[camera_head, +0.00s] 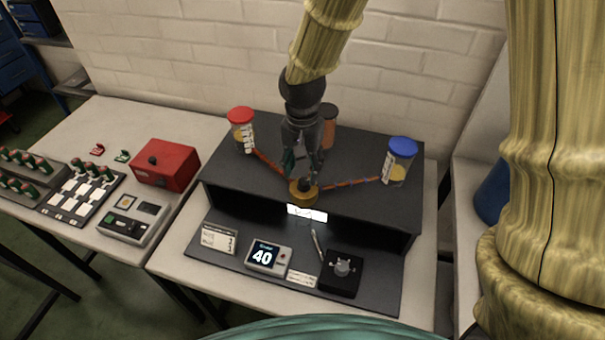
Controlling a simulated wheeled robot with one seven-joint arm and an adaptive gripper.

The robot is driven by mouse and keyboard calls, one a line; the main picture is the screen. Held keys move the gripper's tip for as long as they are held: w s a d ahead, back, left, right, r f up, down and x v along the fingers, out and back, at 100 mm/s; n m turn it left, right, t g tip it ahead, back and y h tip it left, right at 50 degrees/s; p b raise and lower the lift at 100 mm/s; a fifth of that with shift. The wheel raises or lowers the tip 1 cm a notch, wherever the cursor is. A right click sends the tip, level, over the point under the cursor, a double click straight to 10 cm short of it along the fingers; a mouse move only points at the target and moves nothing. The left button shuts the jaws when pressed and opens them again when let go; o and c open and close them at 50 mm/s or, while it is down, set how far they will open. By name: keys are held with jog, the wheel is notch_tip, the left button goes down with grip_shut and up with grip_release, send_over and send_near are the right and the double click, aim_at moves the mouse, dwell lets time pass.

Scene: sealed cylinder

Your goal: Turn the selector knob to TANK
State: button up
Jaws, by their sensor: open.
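A round brass fitting (303,197) with a dark knob (304,185) on top sits near the front edge of the black raised shelf (365,190). It looks like the selector knob; its pointing direction and any TANK marking are too small to read. Orange tubes run from it to a red-capped jar (241,131) on the left and a blue-capped jar (399,163) on the right. My gripper (303,174) points down with its fingers apart, just above or around the knob; I cannot tell whether they touch it. Nothing shows between the fingers.
A brown cylinder (328,124) stands behind my gripper. Below the shelf are a display reading 40 (268,257), a black box with a silver fitting (342,273) and a lit white panel (307,213). A red box (165,164) stands on the left table.

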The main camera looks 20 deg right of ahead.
aim_at(304, 181)
jog(key=shift+f, duration=0.45)
jog(key=shift+s+f, duration=0.1)
jog(key=shift+f, duration=0.15)
jog(key=shift+s+f+p, duration=0.35)
jog(key=shift+s, duration=0.55)
jog(key=shift+w+f, duration=0.55)
jog(key=shift+w, duration=0.15)
jog(key=shift+s+r, duration=0.15)
jog(key=shift+s, duration=0.05)
jog(key=shift+s+r, duration=0.1)
jog(key=shift+s, duration=0.1)
jog(key=shift+c, duration=1)
jog(key=shift+w, duration=0.15)
jog(key=c, duration=0.9)
